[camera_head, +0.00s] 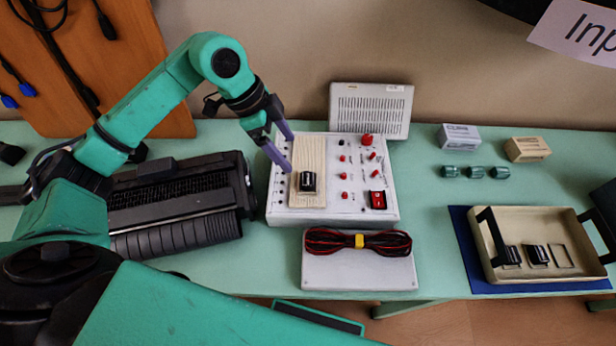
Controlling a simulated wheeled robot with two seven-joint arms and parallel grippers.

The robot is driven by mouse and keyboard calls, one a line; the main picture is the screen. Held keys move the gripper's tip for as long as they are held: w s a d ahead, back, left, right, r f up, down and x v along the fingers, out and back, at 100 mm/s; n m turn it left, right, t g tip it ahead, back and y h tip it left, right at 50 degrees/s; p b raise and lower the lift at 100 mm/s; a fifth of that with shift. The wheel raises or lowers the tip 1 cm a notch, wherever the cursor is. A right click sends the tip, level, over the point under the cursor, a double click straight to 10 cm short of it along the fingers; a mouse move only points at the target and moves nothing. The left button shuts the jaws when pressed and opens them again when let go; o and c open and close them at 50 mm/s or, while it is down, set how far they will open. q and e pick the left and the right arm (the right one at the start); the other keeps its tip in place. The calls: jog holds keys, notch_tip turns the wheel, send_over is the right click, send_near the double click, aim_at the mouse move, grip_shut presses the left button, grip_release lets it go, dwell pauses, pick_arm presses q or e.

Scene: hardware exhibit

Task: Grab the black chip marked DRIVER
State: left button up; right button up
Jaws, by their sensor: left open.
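A black chip (308,181) sits on the cream breadboard strip (310,150) of the white trainer box (345,215). Its marking is too small to read. Two more black chips, one at the left (513,255) and one beside it (538,254), lie in the beige tray (540,219) at the right; their markings cannot be read either. My left gripper (289,153) is open and empty, with its purple fingers pointing right over the left part of the breadboard, up and left of the chip there. My right gripper is not in view.
A bundle of red and black wires (357,242) lies on a grey case in front of the trainer box. A black ribbed device (180,205) stands at its left. A vented white panel (371,110) stands behind. Small boxes and green cylinders (475,172) are at back right.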

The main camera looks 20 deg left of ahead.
aim_at(308, 178)
pick_arm(q)
jog(key=p+x, duration=0.3)
jog(key=x, duration=0.8)
jog(key=shift+s+a, duration=0.1)
jog(key=shift+s, duration=0.05)
jog(key=shift+f, duration=0.25)
grip_shut()
jog(key=shift+r, duration=0.2)
